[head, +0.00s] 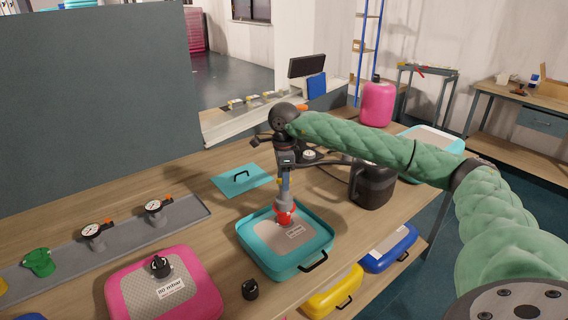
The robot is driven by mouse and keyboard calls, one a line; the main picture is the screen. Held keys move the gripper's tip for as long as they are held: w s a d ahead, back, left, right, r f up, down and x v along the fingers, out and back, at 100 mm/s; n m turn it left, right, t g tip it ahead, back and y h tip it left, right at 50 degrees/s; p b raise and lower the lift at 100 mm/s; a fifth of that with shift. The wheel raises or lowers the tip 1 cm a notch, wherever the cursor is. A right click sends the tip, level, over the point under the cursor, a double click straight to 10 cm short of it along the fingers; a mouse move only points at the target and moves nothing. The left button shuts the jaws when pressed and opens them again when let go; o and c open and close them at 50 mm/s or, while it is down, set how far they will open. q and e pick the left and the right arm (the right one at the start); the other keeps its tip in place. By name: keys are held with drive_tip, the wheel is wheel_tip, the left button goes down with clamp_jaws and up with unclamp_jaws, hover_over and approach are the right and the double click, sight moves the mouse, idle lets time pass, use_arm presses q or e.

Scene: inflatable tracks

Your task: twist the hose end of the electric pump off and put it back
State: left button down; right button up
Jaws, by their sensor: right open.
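The electric pump (372,188) is a dark box standing on the table, right of the teal inflatable track (258,243). A dark hose (330,163) runs from near the pump toward my gripper. A grey hose end (283,200) with a red part (285,216) below it stands upright on the grey top of the teal track. My right gripper (285,184) points down just above the hose end, with its jaws open. Whether the fingers are around the hose end or only above it is too small to tell. My left gripper is not in view.
A pink inflatable (205,280) with a black valve cap lies at the left front. A loose black cap (250,289) lies between it and the teal track. Gauges (93,232) stand on a grey rail at left. Yellow (333,290) and blue (390,246) cases lie right front.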

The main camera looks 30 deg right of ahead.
sight(283, 201)
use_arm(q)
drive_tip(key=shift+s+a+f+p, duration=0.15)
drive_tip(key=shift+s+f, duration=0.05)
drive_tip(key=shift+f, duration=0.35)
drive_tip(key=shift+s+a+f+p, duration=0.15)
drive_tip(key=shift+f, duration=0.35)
use_arm(e)
drive_tip(key=shift+f, duration=1.15)
drive_tip(key=c, duration=1)
drive_tip(key=shift+c, duration=0.6)
drive_tip(key=m+b, duration=0.1)
drive_tip(key=m, duration=0.2)
drive_tip(key=shift+f, duration=0.1)
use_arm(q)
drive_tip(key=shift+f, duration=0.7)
use_arm(e)
drive_tip(key=shift+m, duration=1.1)
use_arm(q)
drive_tip(key=shift+b, duration=0.3)
